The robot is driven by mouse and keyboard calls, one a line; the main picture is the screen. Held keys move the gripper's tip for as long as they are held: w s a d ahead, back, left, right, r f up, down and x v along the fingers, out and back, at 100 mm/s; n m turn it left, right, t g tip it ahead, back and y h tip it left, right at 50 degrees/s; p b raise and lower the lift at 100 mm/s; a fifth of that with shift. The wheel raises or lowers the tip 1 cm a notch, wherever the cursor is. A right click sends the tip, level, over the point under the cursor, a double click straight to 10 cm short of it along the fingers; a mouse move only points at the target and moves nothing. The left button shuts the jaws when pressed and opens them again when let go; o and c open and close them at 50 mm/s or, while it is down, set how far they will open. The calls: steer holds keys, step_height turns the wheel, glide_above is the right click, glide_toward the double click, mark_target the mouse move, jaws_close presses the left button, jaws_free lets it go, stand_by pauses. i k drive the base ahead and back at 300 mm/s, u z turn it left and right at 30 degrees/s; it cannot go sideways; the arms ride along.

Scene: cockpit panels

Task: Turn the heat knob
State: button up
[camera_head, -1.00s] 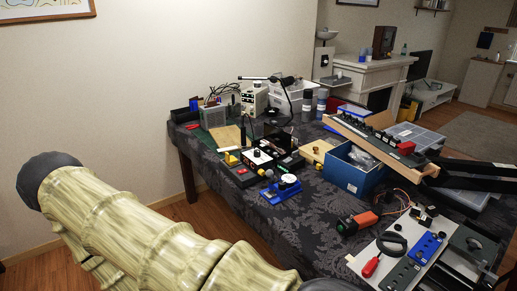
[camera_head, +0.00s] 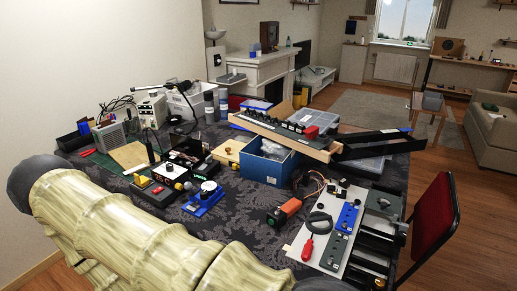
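I cannot tell for sure which control is the heat knob. A small black box with a knob and a red part (camera_head: 170,171) sits on the near left part of the cloth-covered table. A blue device with a white round dial (camera_head: 206,190) stands just right of it. A grey-white panel (camera_head: 325,262) with several small controls lies at the table's right front, too small to read. My arm, in pale streaked yellow-green, crosses the lower left of the view. My gripper is not visible.
The table (camera_head: 240,228) has a dark patterned cloth and is crowded. A blue box (camera_head: 262,168) and a wooden-framed control rack (camera_head: 290,133) stand mid-table. A red chair (camera_head: 435,220) is at the right. Bare cloth shows in front of the blue device.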

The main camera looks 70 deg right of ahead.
mark_target(169, 166)
steer(key=u, duration=0.05)
steer(key=k, duration=0.7)
steer(key=z, duration=0.85)
steer(key=i, duration=0.3)
steer(key=z, duration=0.1)
